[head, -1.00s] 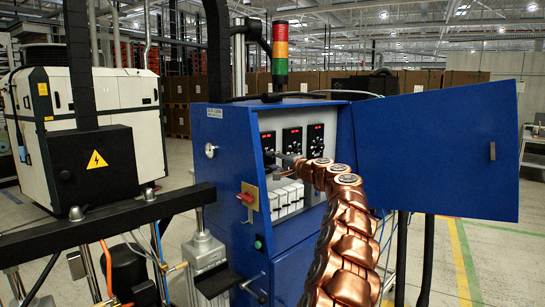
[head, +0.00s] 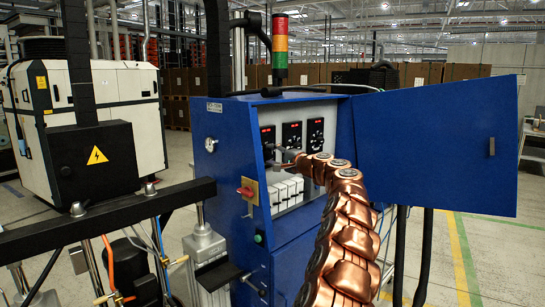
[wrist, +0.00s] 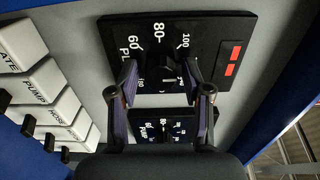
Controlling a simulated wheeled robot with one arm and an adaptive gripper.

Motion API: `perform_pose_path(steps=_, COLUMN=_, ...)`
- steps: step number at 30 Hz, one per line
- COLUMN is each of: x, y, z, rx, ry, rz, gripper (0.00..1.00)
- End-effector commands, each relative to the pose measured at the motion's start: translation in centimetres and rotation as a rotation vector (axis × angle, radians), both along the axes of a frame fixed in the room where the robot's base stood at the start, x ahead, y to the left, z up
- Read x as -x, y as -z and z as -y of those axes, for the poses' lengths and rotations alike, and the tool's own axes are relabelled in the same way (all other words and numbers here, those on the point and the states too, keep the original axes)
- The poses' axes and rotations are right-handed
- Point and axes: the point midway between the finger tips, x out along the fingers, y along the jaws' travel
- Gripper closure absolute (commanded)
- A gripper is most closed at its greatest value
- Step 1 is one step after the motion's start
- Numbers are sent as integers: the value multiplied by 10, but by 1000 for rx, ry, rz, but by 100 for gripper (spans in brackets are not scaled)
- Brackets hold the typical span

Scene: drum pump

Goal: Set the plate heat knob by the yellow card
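The plate heat knob (wrist: 165,70) is a dark knob on a black dial panel marked with numbers such as 60, 80 and 100 and a label starting "PL". Its pointer is hard to read. My gripper (wrist: 167,82) is open, with one finger on each side of the knob; contact cannot be told. In the head view my gripper (head: 281,155) is at the leftmost dial panel (head: 267,133) and hides part of it. I cannot make out a yellow card in either current view.
The pump dial (wrist: 163,130) is beside the plate dial. White labelled switches (wrist: 35,85) line the left of the wrist view. The blue cabinet (head: 228,170) has its door (head: 440,145) open to the right.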

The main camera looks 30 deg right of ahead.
Motion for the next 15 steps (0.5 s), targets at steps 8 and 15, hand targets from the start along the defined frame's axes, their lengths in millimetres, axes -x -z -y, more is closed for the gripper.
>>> perform_pose_path(steps=8, x=0, y=0, z=-1, rx=0, ry=-1, rz=0, gripper=40)
perform_pose_path(steps=15, x=4, y=-1, z=1, rx=0, ry=0, rz=1, gripper=40)
